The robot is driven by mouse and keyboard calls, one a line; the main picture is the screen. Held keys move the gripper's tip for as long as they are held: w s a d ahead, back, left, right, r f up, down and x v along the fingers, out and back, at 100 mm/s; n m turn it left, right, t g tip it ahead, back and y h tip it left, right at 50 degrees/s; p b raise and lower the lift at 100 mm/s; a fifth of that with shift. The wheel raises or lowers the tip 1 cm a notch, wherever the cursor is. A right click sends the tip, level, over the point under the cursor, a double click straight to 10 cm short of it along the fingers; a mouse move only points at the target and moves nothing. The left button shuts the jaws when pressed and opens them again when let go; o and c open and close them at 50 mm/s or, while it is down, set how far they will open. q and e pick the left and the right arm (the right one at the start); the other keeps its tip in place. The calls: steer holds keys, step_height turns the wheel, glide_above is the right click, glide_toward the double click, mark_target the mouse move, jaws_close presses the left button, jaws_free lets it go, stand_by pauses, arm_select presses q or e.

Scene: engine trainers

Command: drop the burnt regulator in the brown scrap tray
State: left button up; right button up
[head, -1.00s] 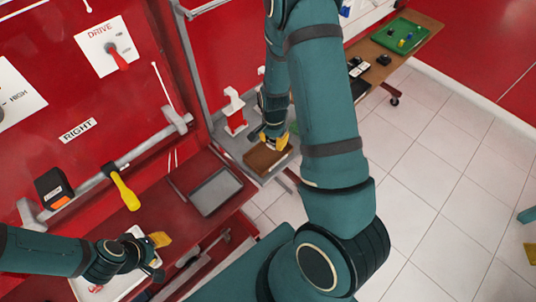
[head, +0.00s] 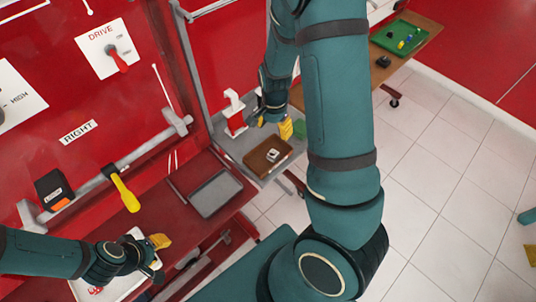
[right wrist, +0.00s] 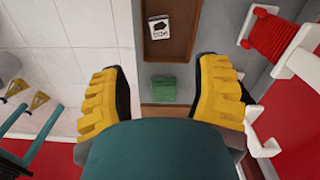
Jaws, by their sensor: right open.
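The brown scrap tray (head: 255,165) sits on a grey shelf in the middle of the head view. The regulator (head: 272,155), a small white block with a dark mark, lies inside the tray. In the right wrist view the regulator (right wrist: 160,27) lies flat in the tray (right wrist: 182,45). My right gripper (head: 274,126) is open and empty, above the shelf and apart from the regulator. Its yellow fingers (right wrist: 165,100) are spread wide in the right wrist view. My left gripper (head: 158,256) is over a white tray at lower left; its jaw gap is unclear.
A green block (right wrist: 163,89) lies on the shelf beside the brown tray. A red spool on a white holder (head: 235,115) stands left of my right gripper. A grey tray (head: 214,194) and a yellow-handled tool (head: 126,192) are on the left. A wooden table (head: 420,45) stands at upper right.

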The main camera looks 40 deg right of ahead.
steer(key=shift+r, duration=2.35)
steer(key=s+a+f+n+y, duration=0.1)
steer(key=a+f+n, duration=0.3)
steer(key=a, duration=0.4)
steer(key=s+a+f+n+t+y, duration=0.1)
steer(key=s+a+f+n, duration=0.2)
steer(key=a+f, duration=0.3)
steer(key=s+a+f+n+t+y, duration=0.1)
steer(key=a+f+n, duration=0.4)
steer(key=a, duration=0.6)
steer(key=shift+s+f+n+y+b, duration=0.4)
steer(key=shift+s+f, duration=0.1)
steer(key=shift+s, duration=0.1)
steer(key=shift+a, duration=0.1)
